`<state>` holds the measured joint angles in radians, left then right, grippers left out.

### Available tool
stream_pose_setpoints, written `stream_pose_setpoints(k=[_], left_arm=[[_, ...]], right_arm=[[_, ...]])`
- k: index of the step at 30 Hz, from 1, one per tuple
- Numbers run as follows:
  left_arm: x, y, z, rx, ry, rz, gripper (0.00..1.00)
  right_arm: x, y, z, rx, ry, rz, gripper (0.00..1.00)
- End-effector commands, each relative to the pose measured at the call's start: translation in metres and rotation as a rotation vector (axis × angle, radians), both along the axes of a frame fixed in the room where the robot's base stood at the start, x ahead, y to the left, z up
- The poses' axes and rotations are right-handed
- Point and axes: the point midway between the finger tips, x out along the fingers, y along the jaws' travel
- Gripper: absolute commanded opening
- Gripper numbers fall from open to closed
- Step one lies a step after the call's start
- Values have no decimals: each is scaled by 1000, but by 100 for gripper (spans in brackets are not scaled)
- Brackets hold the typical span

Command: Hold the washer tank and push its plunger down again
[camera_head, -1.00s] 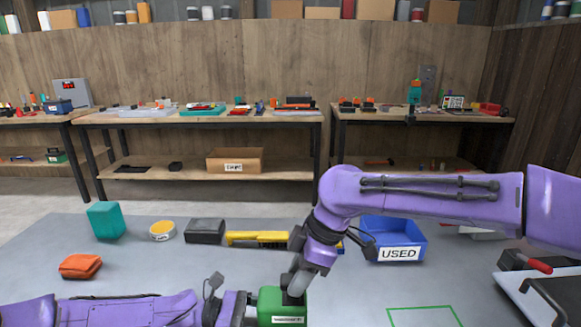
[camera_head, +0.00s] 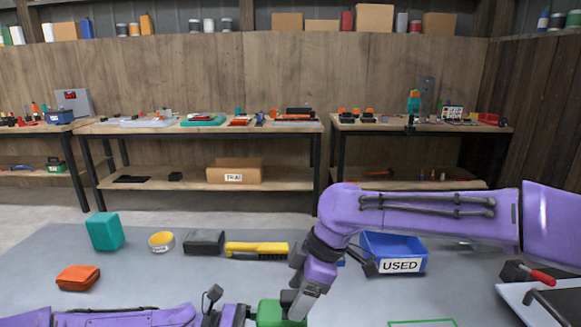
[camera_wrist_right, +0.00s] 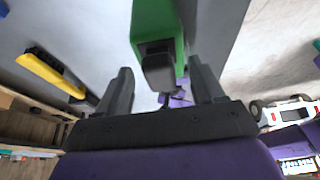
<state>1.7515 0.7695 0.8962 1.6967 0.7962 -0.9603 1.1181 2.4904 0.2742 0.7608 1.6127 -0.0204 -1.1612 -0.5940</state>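The green washer tank (camera_head: 268,313) stands at the bottom edge of the head view, its lower part cut off. In the right wrist view the green tank (camera_wrist_right: 157,25) is at the top, with a dark grey block, perhaps the plunger's head (camera_wrist_right: 158,72), at its near end. My right gripper (camera_head: 294,306) reaches down at the tank's right side. In the wrist view its fingers are apart, with the grey block between them and gaps on both sides. My left gripper (camera_head: 238,316) is against or just beside the tank's left side; its fingertips are hidden.
Behind the tank lie a yellow brush (camera_head: 256,249), a dark box (camera_head: 204,242), a round yellow-topped tin (camera_head: 161,242), a teal block (camera_head: 105,231) and an orange cloth (camera_head: 78,278). The blue USED bin (camera_head: 400,266) stands right, behind my right arm. A green outline (camera_head: 422,322) marks bare tabletop.

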Motion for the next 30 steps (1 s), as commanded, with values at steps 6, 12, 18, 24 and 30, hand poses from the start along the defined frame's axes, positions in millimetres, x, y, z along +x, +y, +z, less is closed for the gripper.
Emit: stream_pose_setpoints(k=[6, 12, 18, 24, 30], left_arm=[[0, 0, 0, 0, 0, 0, 46], [0, 0, 0, 0, 0, 0, 46], [0, 0, 0, 0, 0, -1, 46], [0, 0, 0, 0, 0, -1, 46], [0, 0, 0, 0, 0, -1, 46]], right_arm=[[0, 1, 1, 2, -1, 0, 70], [1, -4, 14, 4, -4, -1, 70], [1, -13, 36, 3, -4, -1, 70], [0, -21, 55, 3, -2, -1, 70], [0, -21, 57, 4, -1, 0, 70]])
